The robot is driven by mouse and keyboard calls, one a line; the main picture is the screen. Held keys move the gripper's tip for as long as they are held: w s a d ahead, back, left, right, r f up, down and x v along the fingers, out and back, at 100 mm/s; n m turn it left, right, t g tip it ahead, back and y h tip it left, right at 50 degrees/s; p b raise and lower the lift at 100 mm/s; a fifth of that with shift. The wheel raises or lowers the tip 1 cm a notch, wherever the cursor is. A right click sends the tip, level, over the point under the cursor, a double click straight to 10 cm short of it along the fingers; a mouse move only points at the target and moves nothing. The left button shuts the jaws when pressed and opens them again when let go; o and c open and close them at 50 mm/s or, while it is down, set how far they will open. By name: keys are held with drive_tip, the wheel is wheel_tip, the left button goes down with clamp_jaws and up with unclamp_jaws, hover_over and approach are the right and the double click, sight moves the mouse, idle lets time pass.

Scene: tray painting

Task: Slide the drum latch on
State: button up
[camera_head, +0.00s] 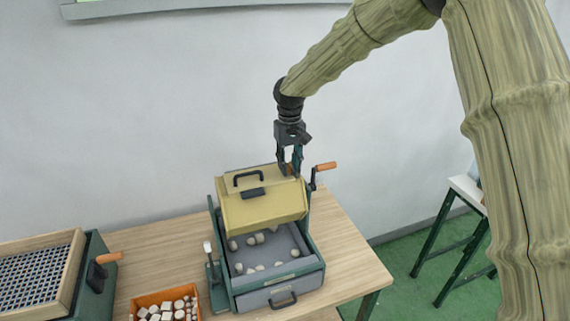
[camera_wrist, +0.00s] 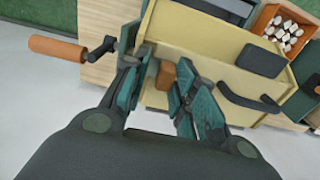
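The yellow drum (camera_head: 262,209) sits in the green frame of a tumbler on the table, with a black handle (camera_head: 249,178) and a dark plate (camera_head: 253,193) on its upper face. It also shows in the wrist view (camera_wrist: 222,40). A small orange-brown knob (camera_wrist: 166,76), apparently the latch's, stands at the drum's edge. My gripper (camera_head: 291,168) is over the drum's far right edge. In the wrist view my gripper (camera_wrist: 163,73) is open, with its fingers on either side of the knob. I cannot tell whether either finger touches it.
A crank with an orange handle (camera_head: 326,166) sticks out right of the drum, close to my gripper. A grey drawer (camera_head: 285,299) with pale pieces is below. An orange bin (camera_head: 148,300) of pale pieces and a mesh-topped box (camera_head: 76,261) stand left. The table's right front is clear.

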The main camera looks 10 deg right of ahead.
drive_tip(key=shift+o, duration=0.3)
drive_tip(key=shift+d+f, duration=0.1)
drive_tip(key=shift+a+r, duration=0.25)
drive_tip(key=shift+r, duration=0.05)
wheel_tip(320, 180, up, 12)
drive_tip(key=shift+d+f, duration=0.2)
drive_tip(key=shift+f, duration=0.05)
